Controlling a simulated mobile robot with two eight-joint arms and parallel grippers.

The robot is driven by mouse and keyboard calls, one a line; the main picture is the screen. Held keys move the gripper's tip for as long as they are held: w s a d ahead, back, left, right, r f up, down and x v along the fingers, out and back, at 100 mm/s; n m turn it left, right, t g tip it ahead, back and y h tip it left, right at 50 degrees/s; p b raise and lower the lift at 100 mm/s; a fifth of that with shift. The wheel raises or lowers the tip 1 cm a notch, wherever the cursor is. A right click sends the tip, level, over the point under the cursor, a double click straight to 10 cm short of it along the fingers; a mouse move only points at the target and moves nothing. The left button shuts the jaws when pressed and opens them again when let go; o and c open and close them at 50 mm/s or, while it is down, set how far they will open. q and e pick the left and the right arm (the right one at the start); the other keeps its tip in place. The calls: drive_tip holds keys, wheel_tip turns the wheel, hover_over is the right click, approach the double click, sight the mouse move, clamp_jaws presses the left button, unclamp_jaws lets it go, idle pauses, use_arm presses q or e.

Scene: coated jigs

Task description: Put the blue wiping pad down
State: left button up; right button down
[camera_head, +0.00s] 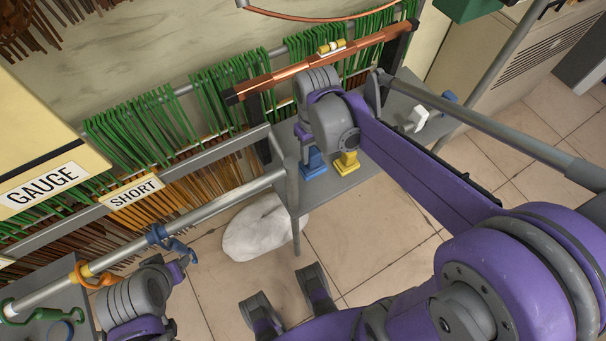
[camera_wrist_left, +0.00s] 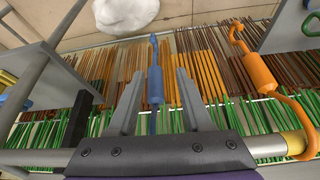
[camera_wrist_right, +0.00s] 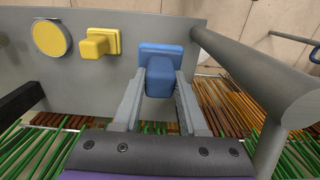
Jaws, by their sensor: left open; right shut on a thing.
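The blue wiping pad (camera_head: 314,166) is at the left part of the small grey shelf (camera_head: 350,180), beside a yellow pad (camera_head: 347,163). In the right wrist view the blue pad (camera_wrist_right: 162,52) lies flat against or just over the shelf surface; I cannot tell if there is a gap. My right gripper (camera_wrist_right: 160,82) is shut on its block-shaped grip. In the head view my right wrist hides the grip. My left gripper (camera_wrist_left: 156,80) is open and empty, with a blue hook (camera_wrist_left: 155,85) showing between its fingers.
A round yellow-faced thing (camera_wrist_right: 50,38) sits on the shelf beyond the yellow pad (camera_wrist_right: 98,43). A grey rail (camera_head: 230,195) runs beside the shelf. An orange hook (camera_wrist_left: 258,72) hangs near my left gripper. Green and brown rods line the rack. A white sack (camera_head: 262,228) lies on the floor.

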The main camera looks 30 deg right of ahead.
sight(312, 169)
wheel_tip(312, 169, down, 6)
drive_tip(key=shift+s+r+b, duration=0.1)
drive_tip(key=shift+r+b, duration=0.1)
drive_tip(key=shift+b, duration=0.3)
drive_tip(key=shift+f+b, duration=0.4)
drive_tip(key=shift+f, duration=1.5)
drive_tip(key=shift+f, duration=0.1)
drive_tip(key=c, duration=0.9)
unclamp_jaws()
drive_tip(key=shift+f, duration=0.15)
drive_tip(key=o, duration=0.5)
drive_tip(key=shift+c, duration=0.2)
drive_tip(key=shift+r, duration=0.65)
wheel_tip(312, 169, up, 11)
drive_tip(key=shift+r+p, duration=0.15)
drive_tip(key=shift+p, duration=1.05)
